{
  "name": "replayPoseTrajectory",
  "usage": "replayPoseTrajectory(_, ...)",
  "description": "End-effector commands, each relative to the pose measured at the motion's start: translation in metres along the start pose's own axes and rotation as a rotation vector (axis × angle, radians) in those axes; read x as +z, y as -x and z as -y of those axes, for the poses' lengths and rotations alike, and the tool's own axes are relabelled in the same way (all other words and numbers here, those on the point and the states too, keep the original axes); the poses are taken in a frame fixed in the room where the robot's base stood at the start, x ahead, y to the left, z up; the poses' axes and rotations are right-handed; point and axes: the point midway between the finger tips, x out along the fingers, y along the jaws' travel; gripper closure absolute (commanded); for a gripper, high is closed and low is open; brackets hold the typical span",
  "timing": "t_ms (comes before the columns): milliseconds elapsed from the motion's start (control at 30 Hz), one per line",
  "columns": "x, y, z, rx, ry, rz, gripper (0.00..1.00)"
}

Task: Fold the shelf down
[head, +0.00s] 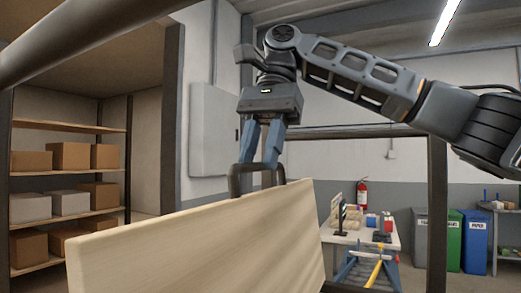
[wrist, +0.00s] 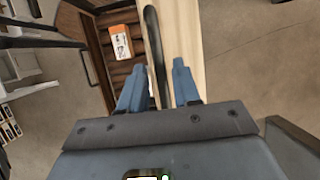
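The shelf is a pale wooden board (head: 210,240) standing steeply up on edge in the head view. It also shows as a narrow pale strip in the wrist view (wrist: 185,30). A dark loop handle (head: 235,180) rises from its top edge. The handle shows as a dark curved bar in the wrist view (wrist: 152,35). My gripper (head: 262,158) points down at the handle. In the wrist view its two blue fingers (wrist: 158,75) are spread, with the handle bar between them and gaps visible. The head view does not show clearly whether a finger touches the handle.
Dark frame posts (head: 437,215) and a rail (head: 350,131) stand around the board. Behind are a rack with boxes (head: 70,156), a work table (head: 350,238), a fire extinguisher (head: 361,193) and several bins (head: 474,240). An orange-labelled box (wrist: 121,42) lies below in the wrist view.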

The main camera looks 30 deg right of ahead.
Motion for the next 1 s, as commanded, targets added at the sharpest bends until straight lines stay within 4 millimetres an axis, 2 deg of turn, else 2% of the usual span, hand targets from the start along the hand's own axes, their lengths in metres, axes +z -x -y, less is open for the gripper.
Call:
replayPoseTrajectory(33,0.0000,0.0001,0.0000,0.000,0.000,0.000,0.73)
replayPoseTrajectory(300,0.0000,0.0002,0.0001,0.000,0.000,0.000,0.99)
replayPoseTrajectory(333,0.0000,0.0002,0.0001,0.000,0.000,0.000,1.00)
replayPoseTrajectory(1000,-0.0002,-0.0003,-0.0001,-0.027,0.013,0.002,1.00)
